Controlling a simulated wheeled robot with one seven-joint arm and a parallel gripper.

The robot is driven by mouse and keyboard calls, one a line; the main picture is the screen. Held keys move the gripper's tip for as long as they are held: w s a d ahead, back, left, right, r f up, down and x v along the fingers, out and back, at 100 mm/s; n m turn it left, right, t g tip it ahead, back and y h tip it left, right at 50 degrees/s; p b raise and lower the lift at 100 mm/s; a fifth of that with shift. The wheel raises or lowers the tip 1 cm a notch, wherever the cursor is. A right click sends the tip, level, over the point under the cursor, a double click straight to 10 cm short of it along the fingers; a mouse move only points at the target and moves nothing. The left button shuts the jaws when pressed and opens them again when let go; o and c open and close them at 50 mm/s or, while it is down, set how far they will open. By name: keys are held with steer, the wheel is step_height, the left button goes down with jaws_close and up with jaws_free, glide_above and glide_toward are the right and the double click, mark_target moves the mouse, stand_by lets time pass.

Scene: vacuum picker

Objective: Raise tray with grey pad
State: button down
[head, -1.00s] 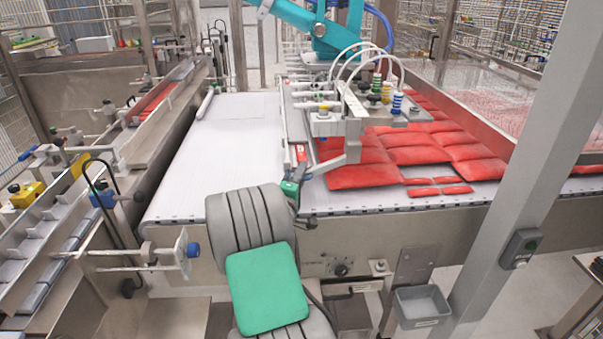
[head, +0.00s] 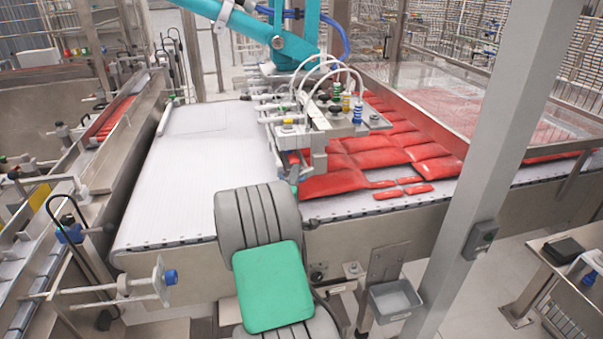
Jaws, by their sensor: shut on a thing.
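A small grey, open-topped bin (head: 392,301) with a pale grey floor hangs below the front edge of the conveyor. It is the only tray-like thing I can make out, and I cannot tell if it is the task's tray. My own arm, ridged grey with a green cover, rises from the bottom middle of the view. I cannot make out my gripper's jaws or anything held in them. That area lies behind my arm and beside the picker head.
A white conveyor (head: 190,180) carries red packs (head: 430,150) on its right. A picker head (head: 325,115) on a teal arm (head: 255,35) hangs over it. A grey post (head: 490,170) stands at right, with a low table (head: 560,270) beyond. A metal channel (head: 95,150) runs along the left.

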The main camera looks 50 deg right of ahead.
steer(key=shift+w+d+r, duration=0.1)
steer(key=shift+d+r, duration=0.05)
steer(key=shift+r, duration=0.65)
steer(key=c, duration=1.5)
jaws_free()
steer(key=shift+o, duration=0.2)
steer(key=shift+f, duration=0.2)
steer(key=shift+s+f, duration=0.25)
steer(key=shift+f, duration=0.1)
steer(key=b+v, duration=0.3)
steer(key=v, duration=0.4)
steer(key=shift+s+a, duration=0.2)
steer(key=shift+a, duration=0.15)
